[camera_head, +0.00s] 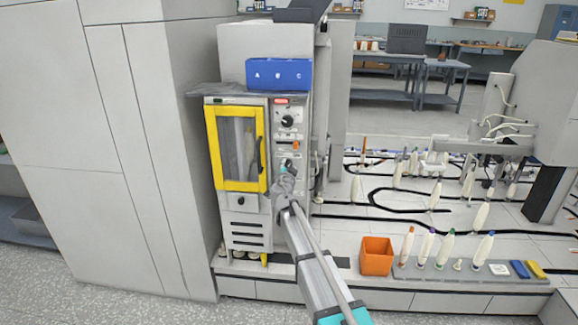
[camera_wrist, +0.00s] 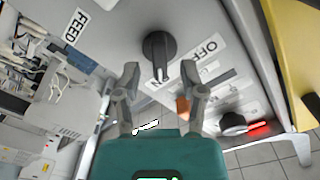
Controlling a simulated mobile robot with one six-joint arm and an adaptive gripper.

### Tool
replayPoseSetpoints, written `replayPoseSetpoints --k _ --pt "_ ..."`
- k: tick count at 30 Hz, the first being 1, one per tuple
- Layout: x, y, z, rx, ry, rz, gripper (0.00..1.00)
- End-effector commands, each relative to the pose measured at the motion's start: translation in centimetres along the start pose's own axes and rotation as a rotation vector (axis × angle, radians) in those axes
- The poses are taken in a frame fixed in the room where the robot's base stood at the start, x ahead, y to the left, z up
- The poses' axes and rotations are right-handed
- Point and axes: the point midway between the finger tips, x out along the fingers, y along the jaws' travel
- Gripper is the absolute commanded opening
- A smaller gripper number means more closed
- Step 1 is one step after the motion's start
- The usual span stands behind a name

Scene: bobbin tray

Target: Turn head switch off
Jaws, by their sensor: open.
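The switch is a black rotary knob (camera_wrist: 159,46) on the grey machine panel in the wrist view. A white label beside it reads OFF (camera_wrist: 208,48) at one end, with part of ON near the handle's tip. The knob's handle points down in the picture, toward the ON end. My gripper (camera_wrist: 160,73) is open, with one finger on each side of the handle's lower end; I cannot tell whether they touch it. In the head view my gripper (camera_head: 284,184) is in front of the machine's right-hand panel, just below a dark knob (camera_head: 287,163).
The machine has a yellow-framed door (camera_head: 208,150) left of the panel and another black knob (camera_head: 288,121) higher up. A blue box (camera_head: 278,74) sits on top. An orange bin (camera_head: 376,262) and a grey bobbin tray (camera_head: 470,272) stand at lower right.

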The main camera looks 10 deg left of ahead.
Motion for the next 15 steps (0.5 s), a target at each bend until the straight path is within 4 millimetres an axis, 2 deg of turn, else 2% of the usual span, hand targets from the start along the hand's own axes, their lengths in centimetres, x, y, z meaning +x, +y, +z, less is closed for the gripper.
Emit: replayPoseSetpoints --k 1,6,15 --pt "0.69 -0.03 0.02 0.000 0.000 0.000 0.53" --pt "1.46 0.01 -0.01 0.000 0.000 0.000 0.53" --pt "1.55 0.02 -0.02 0.000 0.000 0.000 0.53"
